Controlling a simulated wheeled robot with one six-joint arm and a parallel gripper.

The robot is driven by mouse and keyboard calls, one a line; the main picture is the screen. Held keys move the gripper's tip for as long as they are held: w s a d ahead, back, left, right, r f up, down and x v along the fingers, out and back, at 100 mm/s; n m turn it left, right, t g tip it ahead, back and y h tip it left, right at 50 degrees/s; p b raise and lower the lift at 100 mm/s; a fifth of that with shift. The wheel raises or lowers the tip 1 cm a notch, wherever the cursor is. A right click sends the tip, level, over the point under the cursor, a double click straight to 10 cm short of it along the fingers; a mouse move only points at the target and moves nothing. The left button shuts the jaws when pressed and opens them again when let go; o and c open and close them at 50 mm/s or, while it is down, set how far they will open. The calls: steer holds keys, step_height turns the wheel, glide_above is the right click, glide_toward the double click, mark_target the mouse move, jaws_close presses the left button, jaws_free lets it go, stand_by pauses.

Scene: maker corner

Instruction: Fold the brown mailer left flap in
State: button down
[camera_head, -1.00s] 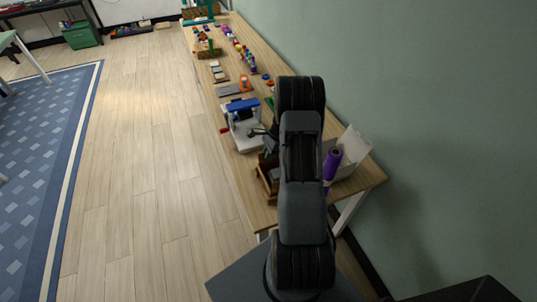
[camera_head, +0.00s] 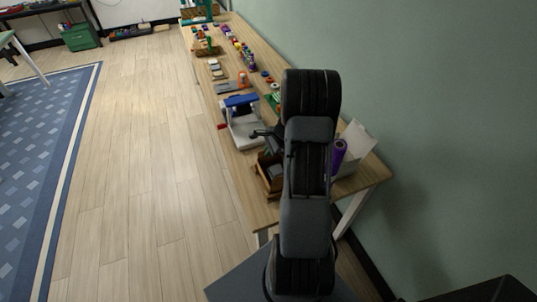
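A brown box-like thing (camera_head: 265,184) stands near the front left edge of the long wooden table, and it may be the brown mailer. My arm hides its right part, and I cannot make out its left flap or how the flap stands. A small dark part at the end of my arm, probably my gripper (camera_head: 261,135), juts out to the left behind the arm. It appears beyond the brown thing, beside the blue and white device. It is too small and too hidden to show whether it is open or shut.
A blue and white device (camera_head: 242,124) stands behind the brown thing. A pale open box (camera_head: 357,142) and a purple roll (camera_head: 338,157) are to the right of my arm, near the green wall (camera_head: 440,110). Several small items line the far table. The wooden floor (camera_head: 150,180) at left is clear.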

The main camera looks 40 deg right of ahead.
steer(key=c, duration=1.4)
jaws_free()
steer(key=shift+o, duration=0.2)
steer(key=shift+r, duration=0.1)
steer(key=shift+r, duration=0.25)
step_height(320, 180, up, 3)
steer(key=shift+f, duration=0.1)
steer(key=s+a+r+b, duration=0.1)
steer(key=s+a+r, duration=0.5)
steer(key=s+r, duration=0.3)
steer(key=s, duration=0.3)
steer(key=shift+s+r, duration=0.25)
steer(key=shift+s, duration=0.15)
